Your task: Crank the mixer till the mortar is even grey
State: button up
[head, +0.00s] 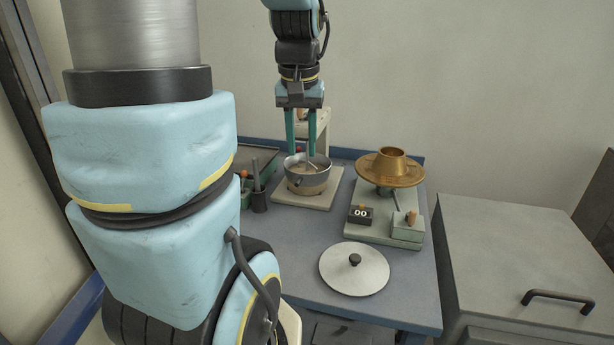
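The mixer is a light stand (320,122) on a pale base (308,198), with a round steel bowl (307,182) on it. A brownish grey mix seems to lie in the bowl, with a thin stirring part in it; its evenness is too small to judge. My gripper (302,151) points down from above, its two teal fingers apart over the bowl's rear rim. A small brownish knob shows between the fingers, near their upper part, but I cannot tell whether it is the crank. No firm hold is visible. The fingers partly hide the stand.
A brass-coloured flanged funnel (391,168) stands on a pale unit with a "00" display (360,214). A round lid (354,277) with a black knob lies in front. A dark cup (259,200) and green tray (264,163) are left of the bowl. A grey cabinet (520,250) stands right.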

notch_tip(320, 180, up, 6)
jog(key=p, duration=0.4)
jog(key=shift+p, duration=0.35)
jog(key=s+a+f, duration=0.3)
jog(key=s+f, duration=0.3)
jog(key=f, duration=0.4)
jog(key=shift+a, duration=0.35)
